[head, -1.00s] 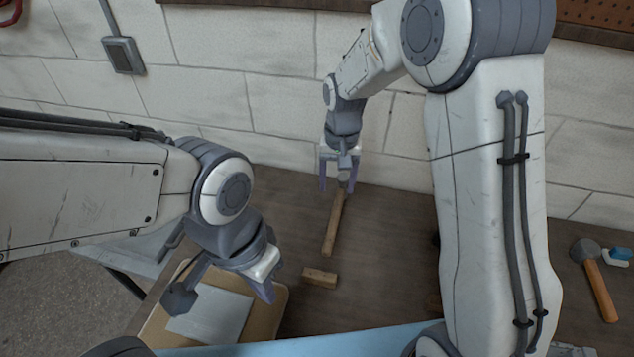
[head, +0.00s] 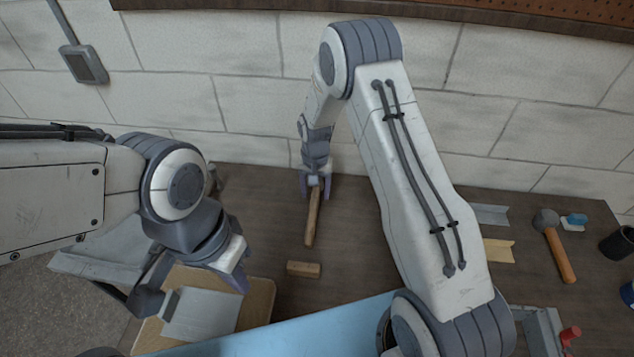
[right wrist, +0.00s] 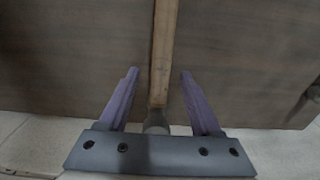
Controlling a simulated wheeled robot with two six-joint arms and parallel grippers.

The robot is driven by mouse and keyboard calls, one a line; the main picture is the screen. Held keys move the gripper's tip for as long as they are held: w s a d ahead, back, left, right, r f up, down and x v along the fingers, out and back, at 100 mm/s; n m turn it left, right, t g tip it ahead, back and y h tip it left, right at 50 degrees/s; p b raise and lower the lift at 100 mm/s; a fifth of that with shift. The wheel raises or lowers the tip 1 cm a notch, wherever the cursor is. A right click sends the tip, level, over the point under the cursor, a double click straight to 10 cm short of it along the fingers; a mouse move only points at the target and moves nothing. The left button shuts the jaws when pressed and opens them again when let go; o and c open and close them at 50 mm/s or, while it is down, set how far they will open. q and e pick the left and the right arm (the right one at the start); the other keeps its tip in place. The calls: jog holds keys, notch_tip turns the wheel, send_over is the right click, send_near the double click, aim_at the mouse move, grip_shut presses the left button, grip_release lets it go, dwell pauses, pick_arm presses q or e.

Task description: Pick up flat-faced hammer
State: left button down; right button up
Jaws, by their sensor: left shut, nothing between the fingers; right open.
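A hammer with a long wooden handle (head: 312,217) lies on the brown bench near the wall, its head toward the wall. My right gripper (head: 317,190) is open over the head end. In the right wrist view the handle (right wrist: 164,55) passes between the open fingers (right wrist: 158,78), with a gap on both sides; the grey head is partly hidden by the gripper body. A second hammer with a rounded dark grey head and orange handle (head: 560,257) lies at the right. My left gripper (head: 241,281) is shut and empty above a tan board.
A small wooden block (head: 303,269) lies near the handle's end. The tan board (head: 262,296) carries a grey plate (head: 205,314). A blue-and-white item (head: 574,221) and a dark cup (head: 619,243) stand at the right. The wall (head: 250,110) closes the back.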

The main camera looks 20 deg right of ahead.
jog(key=shift+f, duration=1.15)
grip_shut()
jog(key=shift+r, duration=0.1)
dwell(0.4)
